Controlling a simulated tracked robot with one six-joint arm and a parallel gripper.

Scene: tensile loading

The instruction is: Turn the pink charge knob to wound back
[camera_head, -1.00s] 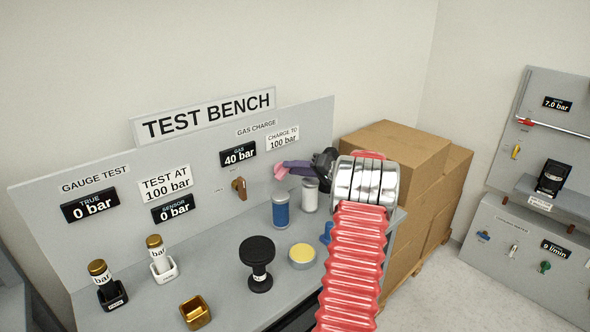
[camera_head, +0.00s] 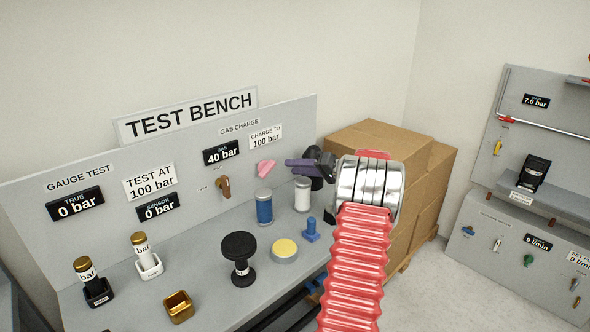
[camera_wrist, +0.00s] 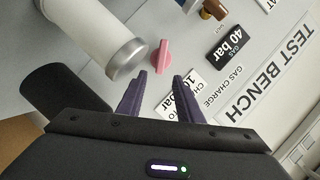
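The pink charge knob (camera_head: 265,168) sits on the grey back panel, below the "charge to 100 bar" label (camera_head: 265,137). It also shows in the wrist view (camera_wrist: 161,57), just beyond and between the fingertips. My gripper (camera_head: 290,163) is to the right of the knob in the head view, apart from it. In the wrist view my gripper (camera_wrist: 160,78) has its two purple fingers parted with nothing between them. The gas display (camera_head: 221,152) reads 40 bar.
A brown knob (camera_head: 223,187) is left of the pink one. A blue cylinder (camera_head: 264,208) and a white cylinder (camera_head: 302,195) stand below on the bench; the white one (camera_wrist: 95,40) is close to my gripper in the wrist view. Cardboard boxes (camera_head: 375,145) are behind my arm.

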